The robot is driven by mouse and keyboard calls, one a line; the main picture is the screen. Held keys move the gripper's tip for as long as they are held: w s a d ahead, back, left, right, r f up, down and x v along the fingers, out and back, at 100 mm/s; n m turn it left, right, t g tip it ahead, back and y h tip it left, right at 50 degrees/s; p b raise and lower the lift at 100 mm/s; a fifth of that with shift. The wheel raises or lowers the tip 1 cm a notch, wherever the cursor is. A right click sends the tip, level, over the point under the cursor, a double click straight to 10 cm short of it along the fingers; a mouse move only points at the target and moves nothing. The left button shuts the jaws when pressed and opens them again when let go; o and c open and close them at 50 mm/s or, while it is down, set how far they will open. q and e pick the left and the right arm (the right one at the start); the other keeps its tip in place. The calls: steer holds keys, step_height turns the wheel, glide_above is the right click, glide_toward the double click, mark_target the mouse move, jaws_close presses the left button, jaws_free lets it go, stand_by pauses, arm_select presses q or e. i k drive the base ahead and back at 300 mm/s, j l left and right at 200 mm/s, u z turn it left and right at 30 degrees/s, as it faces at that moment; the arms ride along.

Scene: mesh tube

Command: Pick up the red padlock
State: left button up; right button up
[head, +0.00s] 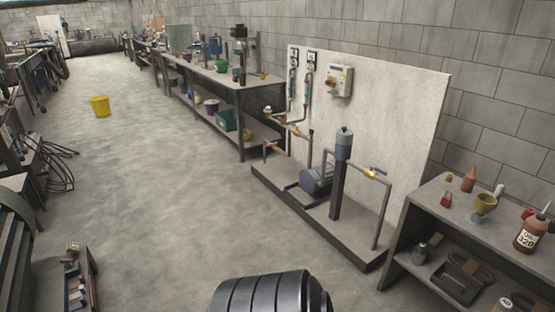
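A small red item (447,200) that looks like the red padlock sits on the top of the grey shelf unit (423,197) at the right, near its left end. It is too small to make out fully. A small brass-coloured item (449,178) is just behind it. Neither of my grippers shows in the head view. A black ribbed part of my own body is at the bottom centre.
A red-brown cone-shaped bottle (469,179), a tan funnel (484,206) and an oil bottle (529,233) share the shelf top. A pump stand on a low plinth (338,232) stands left of the shelf. The floor (165,200) at left centre is open, with a yellow bucket (99,106) farther back.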

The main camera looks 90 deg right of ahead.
mark_target(446, 202)
steer(key=l+z, duration=0.1)
steer(key=z, duration=4.35)
